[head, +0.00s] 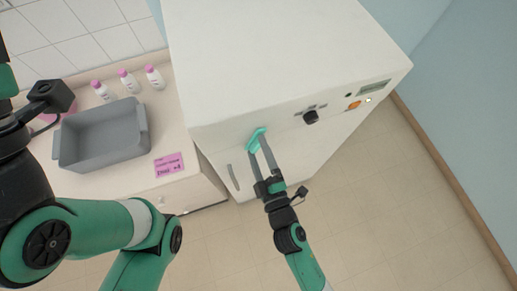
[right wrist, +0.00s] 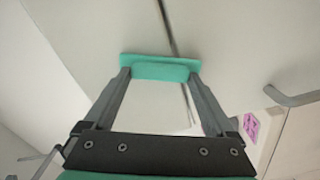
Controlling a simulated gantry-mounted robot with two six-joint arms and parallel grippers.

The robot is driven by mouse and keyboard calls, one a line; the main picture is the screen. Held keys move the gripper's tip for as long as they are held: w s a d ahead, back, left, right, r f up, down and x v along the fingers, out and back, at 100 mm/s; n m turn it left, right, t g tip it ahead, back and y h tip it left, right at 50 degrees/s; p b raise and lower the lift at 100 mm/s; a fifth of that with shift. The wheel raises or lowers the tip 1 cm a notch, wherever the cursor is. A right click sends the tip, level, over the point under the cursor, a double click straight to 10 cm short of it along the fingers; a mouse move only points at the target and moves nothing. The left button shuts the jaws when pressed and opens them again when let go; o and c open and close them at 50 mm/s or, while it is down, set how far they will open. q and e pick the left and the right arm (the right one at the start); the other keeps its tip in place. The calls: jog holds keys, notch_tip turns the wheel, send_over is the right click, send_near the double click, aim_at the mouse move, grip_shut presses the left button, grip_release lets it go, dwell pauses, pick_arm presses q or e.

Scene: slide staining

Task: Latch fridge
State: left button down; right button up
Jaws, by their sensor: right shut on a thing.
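The white fridge (head: 270,60) stands in the middle of the head view, with a dark knob and small panel on its front. A teal latch piece (head: 257,139) sits high on its front face. My right gripper (head: 260,152) is shut on this latch. In the right wrist view, its two fingers hold the ends of the teal latch (right wrist: 160,67), which lies across a dark seam in the white front. The door looks closed or nearly so; I cannot tell if it is flush. My left arm is at the left of the head view, and its fingers do not show.
The counter (head: 190,175) at left holds a grey bin (head: 72,163), several white bottles with pink caps (head: 128,81) and a pink label (head: 168,165). The tiled floor (head: 390,200) at right is clear.

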jog(key=shift+n+p, duration=0.3)
jog(key=shift+n, duration=2)
jog(key=o, duration=1.1)
jog(key=shift+c, duration=0.2)
jog(key=shift+f, duration=0.1)
jog(key=shift+s, duration=0.1)
jog(key=b+v, duration=0.1)
jog(key=v, duration=1)
jog(key=shift+s+b, duration=0.25)
jog(key=shift+b, duration=0.15)
